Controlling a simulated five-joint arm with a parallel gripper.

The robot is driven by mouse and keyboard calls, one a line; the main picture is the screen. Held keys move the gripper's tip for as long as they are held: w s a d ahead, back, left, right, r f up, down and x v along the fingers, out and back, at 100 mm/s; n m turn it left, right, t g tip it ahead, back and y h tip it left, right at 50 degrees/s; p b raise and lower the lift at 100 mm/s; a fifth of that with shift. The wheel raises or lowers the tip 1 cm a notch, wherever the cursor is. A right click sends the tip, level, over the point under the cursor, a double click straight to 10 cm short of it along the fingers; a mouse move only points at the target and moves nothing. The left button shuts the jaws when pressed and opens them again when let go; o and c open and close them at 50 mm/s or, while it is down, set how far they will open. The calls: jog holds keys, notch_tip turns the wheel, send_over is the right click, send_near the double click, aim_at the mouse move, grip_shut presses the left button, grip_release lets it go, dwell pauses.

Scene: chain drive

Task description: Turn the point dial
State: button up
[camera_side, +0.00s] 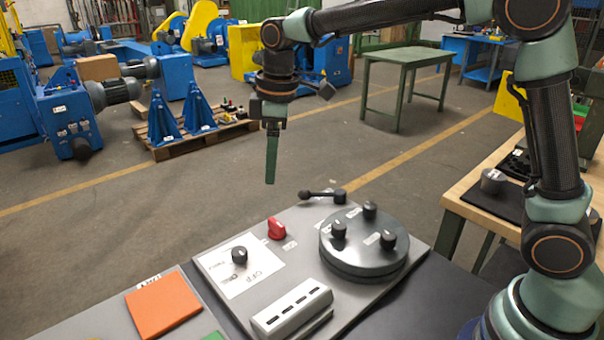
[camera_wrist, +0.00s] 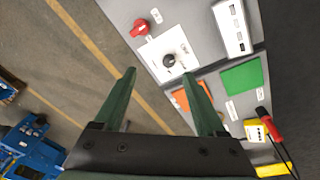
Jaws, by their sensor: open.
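A black dial knob (camera_side: 239,255) sits on a white printed plate (camera_side: 262,266) on the grey panel; I take it as the point dial. In the wrist view the dial (camera_wrist: 168,61) shows just beyond my fingertips, between them and slightly right. Its exact pointing direction is too small to tell. My gripper (camera_side: 270,182) hangs above the panel, fingers down, well clear of the dial. In the wrist view my gripper (camera_wrist: 158,74) has its two green fingers spread wide with nothing between them.
A red knob (camera_side: 277,229) is near the dial. A round dark disc (camera_side: 355,262) with black knobs, a black lever (camera_side: 322,194) and a white slotted block (camera_side: 291,308) share the panel. Orange (camera_side: 163,305) and green (camera_wrist: 241,77) pads lie alongside. Air around my gripper is clear.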

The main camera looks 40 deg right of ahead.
aim_at(239, 250)
jog(key=w+a+f+n+g, duration=0.2)
jog(key=w+a+f+n, duration=0.2)
jog(key=a+f, duration=0.35)
jog(key=f, duration=1.2)
jog(key=shift+d+f, duration=0.15)
jog(key=shift+d, duration=0.1)
grip_shut()
